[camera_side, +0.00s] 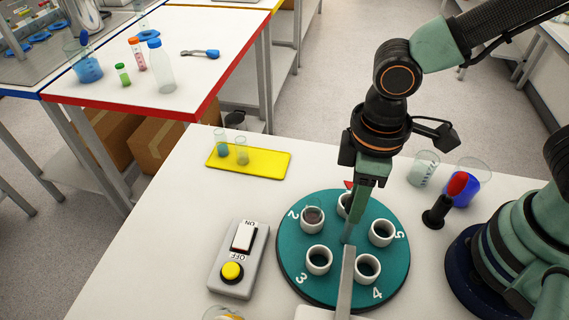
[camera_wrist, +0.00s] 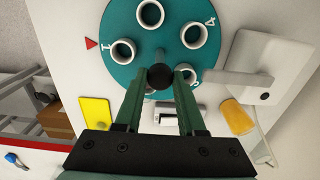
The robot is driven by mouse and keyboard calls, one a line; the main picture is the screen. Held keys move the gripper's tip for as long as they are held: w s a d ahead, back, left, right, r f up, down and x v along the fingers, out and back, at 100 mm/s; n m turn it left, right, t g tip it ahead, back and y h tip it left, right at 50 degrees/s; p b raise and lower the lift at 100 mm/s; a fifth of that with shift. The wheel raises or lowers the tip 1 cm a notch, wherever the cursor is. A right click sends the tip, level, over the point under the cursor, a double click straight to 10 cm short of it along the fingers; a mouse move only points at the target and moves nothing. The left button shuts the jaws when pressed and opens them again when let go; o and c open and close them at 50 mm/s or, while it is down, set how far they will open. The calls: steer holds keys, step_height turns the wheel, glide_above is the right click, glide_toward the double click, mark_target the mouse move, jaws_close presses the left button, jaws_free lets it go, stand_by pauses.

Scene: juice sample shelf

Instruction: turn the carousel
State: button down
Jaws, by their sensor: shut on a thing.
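The carousel (camera_side: 290,249) is a teal round disc on the white table, with several white cup holders numbered around it. The holder by 2 (camera_side: 312,215) has a dark content; the holders by 3 (camera_side: 318,260), 4 (camera_side: 367,268) and 5 (camera_side: 381,233) look dark inside. A red triangle (camera_wrist: 91,43) beside the disc points at the holder by 1 (camera_wrist: 123,51). My gripper (camera_side: 349,238) is over the disc's middle. In the wrist view, its fingers (camera_wrist: 159,82) are closed around a black knob (camera_wrist: 160,75) on a post rising from the centre. Its fingers hide part of the disc.
A grey switch box (camera_side: 240,260) with a yellow button stands left of the carousel. A grey upright bar (camera_side: 345,285) stands in front. A yellow tray (camera_side: 270,164) with vials lies behind. Beakers (camera_side: 424,168) and a black stand (camera_side: 436,212) are at the right.

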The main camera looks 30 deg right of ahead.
steer(key=shift+n, duration=0.6)
stand_by(0.5)
steer(key=shift+n, duration=2.1)
steer(key=shift+r+n, duration=0.1)
steer(key=shift+n, duration=8)
steer(key=c, duration=0.5)
jaws_free()
